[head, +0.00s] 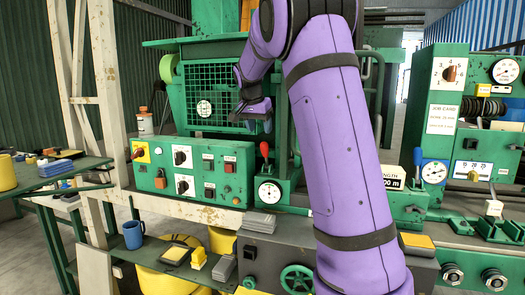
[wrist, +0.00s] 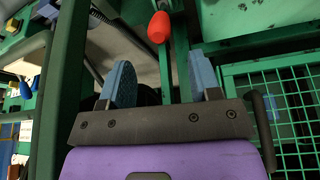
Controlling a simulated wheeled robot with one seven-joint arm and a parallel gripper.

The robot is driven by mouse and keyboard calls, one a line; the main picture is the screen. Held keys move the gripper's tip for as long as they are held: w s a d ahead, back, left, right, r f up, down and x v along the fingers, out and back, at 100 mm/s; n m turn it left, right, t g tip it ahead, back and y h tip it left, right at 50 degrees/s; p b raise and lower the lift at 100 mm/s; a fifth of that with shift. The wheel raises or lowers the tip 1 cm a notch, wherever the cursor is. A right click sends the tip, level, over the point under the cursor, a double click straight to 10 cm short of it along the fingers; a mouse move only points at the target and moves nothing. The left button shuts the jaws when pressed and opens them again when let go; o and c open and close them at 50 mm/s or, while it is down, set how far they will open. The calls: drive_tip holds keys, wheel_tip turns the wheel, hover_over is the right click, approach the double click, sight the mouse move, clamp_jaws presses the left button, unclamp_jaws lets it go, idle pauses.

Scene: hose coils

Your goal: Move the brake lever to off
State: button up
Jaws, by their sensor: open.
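A lever with a red knob (head: 264,150) stands upright above a round dial (head: 269,193) on the green machine; I take it for the brake lever, but no off mark is legible. My gripper (head: 258,124) is above the knob in the head view, pointing down. In the wrist view my gripper (wrist: 162,80) has its two blue fingers spread wide with nothing between them. The red knob (wrist: 159,28) lies beyond the fingertips, between their lines and apart from them.
A green control box (head: 195,172) with switches stands left of the lever. A green mesh guard (head: 205,92) is behind it, and also close at right in the wrist view (wrist: 290,115). A blue mug (head: 133,235) sits lower left.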

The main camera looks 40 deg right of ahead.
sight(263, 143)
drive_tip(key=x, duration=0.9)
drive_tip(key=shift+d+f, duration=0.15)
drive_tip(key=shift+f, duration=0.2)
clamp_jaws()
